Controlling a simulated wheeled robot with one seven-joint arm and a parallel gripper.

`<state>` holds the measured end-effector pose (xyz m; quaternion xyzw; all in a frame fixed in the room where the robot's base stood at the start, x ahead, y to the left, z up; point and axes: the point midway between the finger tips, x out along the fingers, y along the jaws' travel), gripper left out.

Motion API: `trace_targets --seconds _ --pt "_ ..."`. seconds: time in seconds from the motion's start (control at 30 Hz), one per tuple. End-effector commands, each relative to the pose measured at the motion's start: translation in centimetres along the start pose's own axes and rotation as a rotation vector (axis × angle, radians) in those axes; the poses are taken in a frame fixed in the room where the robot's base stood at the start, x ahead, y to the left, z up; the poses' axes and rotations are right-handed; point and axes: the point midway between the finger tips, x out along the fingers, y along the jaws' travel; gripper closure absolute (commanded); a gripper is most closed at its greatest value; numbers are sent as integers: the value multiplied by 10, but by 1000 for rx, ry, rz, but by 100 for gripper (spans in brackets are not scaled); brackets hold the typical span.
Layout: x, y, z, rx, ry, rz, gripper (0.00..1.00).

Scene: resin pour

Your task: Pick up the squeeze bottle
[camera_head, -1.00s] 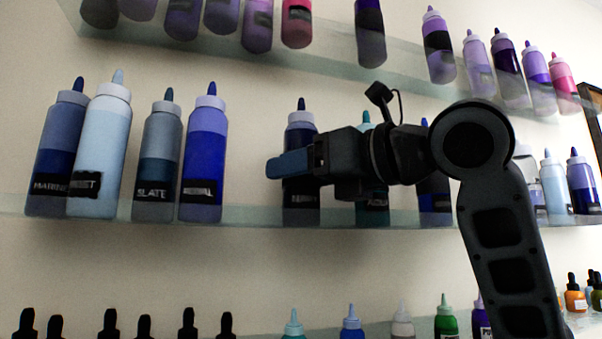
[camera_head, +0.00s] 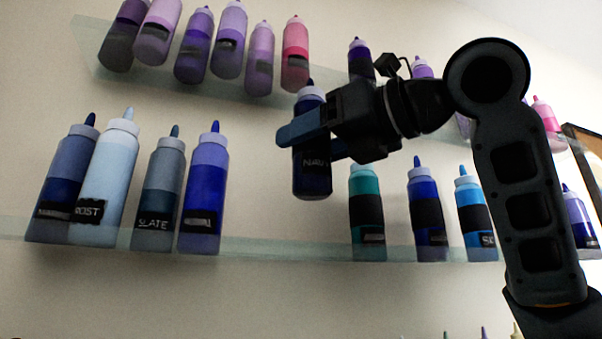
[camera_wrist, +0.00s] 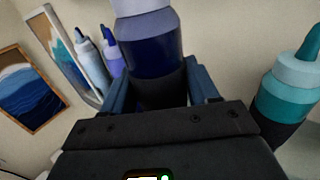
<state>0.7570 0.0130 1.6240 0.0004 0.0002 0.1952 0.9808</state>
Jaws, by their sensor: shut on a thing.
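The squeeze bottle, dark navy with a pale collar, a dark blue tip and a black label starting "NAV", (camera_head: 312,180) is upright in the head view, its base above the level of the middle shelf. My gripper (camera_head: 305,138) is shut on it around its middle, with blue fingers on its sides. In the wrist view the same navy bottle (camera_wrist: 152,48) stands between the two blue fingers. Its lower part is hidden there by my gripper's dark body, and its tip is out of frame.
The glass middle shelf (camera_head: 300,250) has a bare stretch below the held bottle. The upper shelf (camera_head: 90,45) with pink and purple bottles is close above.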

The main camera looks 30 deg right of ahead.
Motion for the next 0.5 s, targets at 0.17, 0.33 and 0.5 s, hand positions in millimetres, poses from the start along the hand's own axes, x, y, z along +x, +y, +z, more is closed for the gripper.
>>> trace_targets --seconds 0.17,0.33,0.5 --pt "-42 29 -2 -10 -6 -2 79" --pt "-79 53 -2 -8 -4 -2 79" --pt "-104 70 -1 -5 -3 0 79"
